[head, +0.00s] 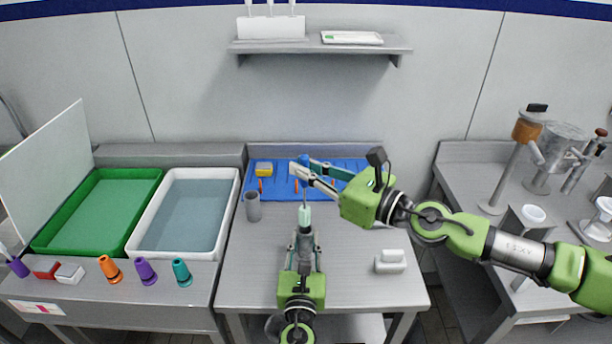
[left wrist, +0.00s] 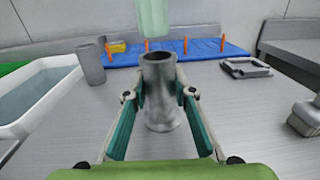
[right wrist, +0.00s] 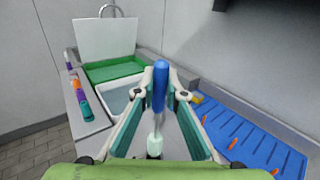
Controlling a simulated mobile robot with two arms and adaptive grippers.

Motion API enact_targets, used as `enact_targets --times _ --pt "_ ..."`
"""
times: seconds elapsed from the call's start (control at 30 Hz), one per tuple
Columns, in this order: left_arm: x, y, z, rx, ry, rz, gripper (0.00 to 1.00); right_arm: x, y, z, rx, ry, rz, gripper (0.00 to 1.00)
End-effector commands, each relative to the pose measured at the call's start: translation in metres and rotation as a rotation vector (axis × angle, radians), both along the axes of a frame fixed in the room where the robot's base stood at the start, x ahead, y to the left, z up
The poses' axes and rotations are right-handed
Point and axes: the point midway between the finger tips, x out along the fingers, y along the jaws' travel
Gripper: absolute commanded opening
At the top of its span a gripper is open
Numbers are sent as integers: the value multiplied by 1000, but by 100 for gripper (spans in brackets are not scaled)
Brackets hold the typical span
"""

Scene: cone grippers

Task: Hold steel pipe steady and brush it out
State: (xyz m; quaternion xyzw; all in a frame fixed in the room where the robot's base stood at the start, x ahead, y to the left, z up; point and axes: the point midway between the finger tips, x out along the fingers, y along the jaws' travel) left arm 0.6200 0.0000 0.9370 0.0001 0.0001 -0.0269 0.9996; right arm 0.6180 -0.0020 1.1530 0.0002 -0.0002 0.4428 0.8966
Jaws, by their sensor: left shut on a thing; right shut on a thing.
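A steel pipe (left wrist: 160,105) with a flared foot stands upright on the table, its open mouth facing up. My left gripper (head: 304,240) is shut around the pipe, with one finger on each side in the left wrist view (left wrist: 160,95). My right gripper (head: 303,168) is shut on the blue handle (right wrist: 160,85) of a brush, which points down. The brush's pale green head (head: 304,215) hangs over the pipe. In the left wrist view the head (left wrist: 153,18) shows above the pipe's mouth, with a small gap between them.
A second grey pipe (head: 253,206) stands to the left. A blue mat (head: 340,172) with orange pegs and a yellow block (head: 264,168) lies at the back. A white block (head: 390,262) sits at right. A white basin (head: 133,240) and green tray (head: 157,178) stand left.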

Motion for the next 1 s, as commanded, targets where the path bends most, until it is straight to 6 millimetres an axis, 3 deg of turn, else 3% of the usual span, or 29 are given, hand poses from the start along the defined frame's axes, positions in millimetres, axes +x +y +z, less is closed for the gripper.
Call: enact_targets --times 0.5,1.0 --pt "0 0 -1 0 1 0 0 0 -1 35 0 -2 -2 0" --pt "0 0 -1 0 1 0 0 0 -1 36 0 0 -2 0"
